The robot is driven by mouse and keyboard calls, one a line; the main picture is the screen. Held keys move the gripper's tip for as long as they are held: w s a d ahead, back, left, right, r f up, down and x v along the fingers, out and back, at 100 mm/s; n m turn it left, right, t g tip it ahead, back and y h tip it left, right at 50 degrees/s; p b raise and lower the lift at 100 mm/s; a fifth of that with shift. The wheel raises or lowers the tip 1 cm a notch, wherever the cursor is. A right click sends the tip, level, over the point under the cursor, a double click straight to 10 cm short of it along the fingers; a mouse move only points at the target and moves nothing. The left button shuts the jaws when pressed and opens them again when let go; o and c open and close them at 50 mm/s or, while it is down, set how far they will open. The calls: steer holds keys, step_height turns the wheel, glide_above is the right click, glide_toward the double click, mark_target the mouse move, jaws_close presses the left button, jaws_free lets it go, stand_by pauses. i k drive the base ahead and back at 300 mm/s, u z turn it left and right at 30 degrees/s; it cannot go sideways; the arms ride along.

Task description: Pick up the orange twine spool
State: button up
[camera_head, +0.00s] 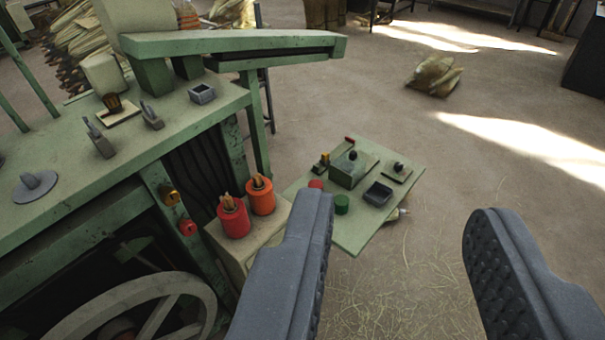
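The orange twine spool (261,196) stands upright on a pale box-like stand (252,236) beside the green machine. A red spool (233,217) stands just to its left, close against it. Both have tan sticks or cores poking out of the top. My gripper (398,215) is open and empty, its two dark grey fingers wide apart in the foreground. The left finger appears right of and below the orange spool in the picture, covering part of the stand. The gripper does not touch the spool.
The green machine (185,128) with a large wheel (150,312) fills the left side. A low green table (352,238) right of the spools holds a box, a dark tray and small parts. A straw bundle (434,75) lies on the floor. Floor to the right is mostly clear.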

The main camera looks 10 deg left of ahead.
mark_target(262, 200)
steer(key=u, duration=0.1)
steer(key=i, duration=1.4)
steer(key=u, duration=0.65)
